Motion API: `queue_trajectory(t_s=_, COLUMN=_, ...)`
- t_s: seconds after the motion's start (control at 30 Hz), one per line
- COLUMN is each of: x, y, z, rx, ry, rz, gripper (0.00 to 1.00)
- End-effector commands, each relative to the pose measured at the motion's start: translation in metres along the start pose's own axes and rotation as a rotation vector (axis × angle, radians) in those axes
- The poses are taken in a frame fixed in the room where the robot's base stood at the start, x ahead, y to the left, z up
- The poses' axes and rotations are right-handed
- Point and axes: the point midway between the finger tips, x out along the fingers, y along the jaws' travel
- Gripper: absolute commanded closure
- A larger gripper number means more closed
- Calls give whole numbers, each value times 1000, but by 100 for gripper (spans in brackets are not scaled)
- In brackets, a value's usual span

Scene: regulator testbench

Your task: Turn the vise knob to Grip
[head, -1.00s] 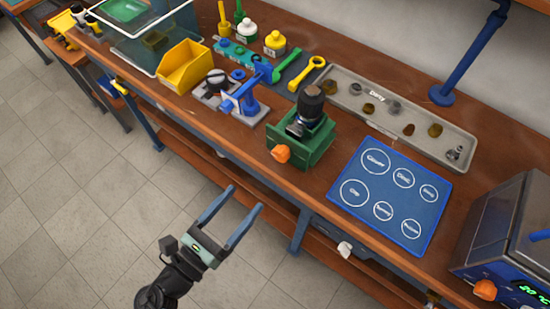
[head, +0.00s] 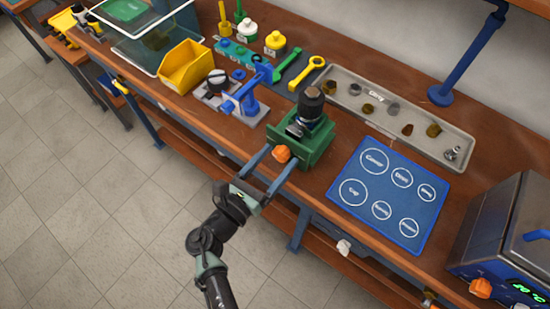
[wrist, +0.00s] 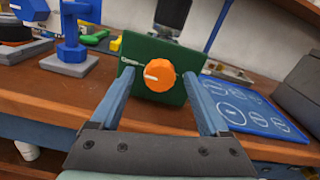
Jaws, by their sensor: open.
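The green vise (head: 318,146) stands at the front edge of the bench and holds a dark cylindrical part (head: 311,104) upright. Its orange knob (head: 281,154) is on the front face, and in the wrist view the knob (wrist: 160,76) shows a white pointer line aimed to the left, toward small white lettering at the upper left of the green face. My gripper (head: 281,164) is open in front of the knob. In the wrist view one finger is on each side of the knob, with a gap on both sides. The fingertips are close to the green face.
A blue mat (head: 345,220) with labelled circles lies right of the vise. A blue press (head: 245,98) and a yellow bin (head: 184,66) stand to its left. A grey tray (head: 455,131) with small parts lies behind. The floor in front is clear.

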Motion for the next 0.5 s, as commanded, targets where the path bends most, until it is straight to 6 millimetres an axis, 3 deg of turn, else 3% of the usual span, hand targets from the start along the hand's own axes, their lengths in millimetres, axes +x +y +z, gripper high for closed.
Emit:
queue_trajectory(t_s=0.07, x=0, y=0, z=0, rx=0, ry=0, rz=0, gripper=23)
queue_trajectory(t_s=0.5, x=0, y=0, z=0, rx=1, ry=0, rz=0, gripper=100)
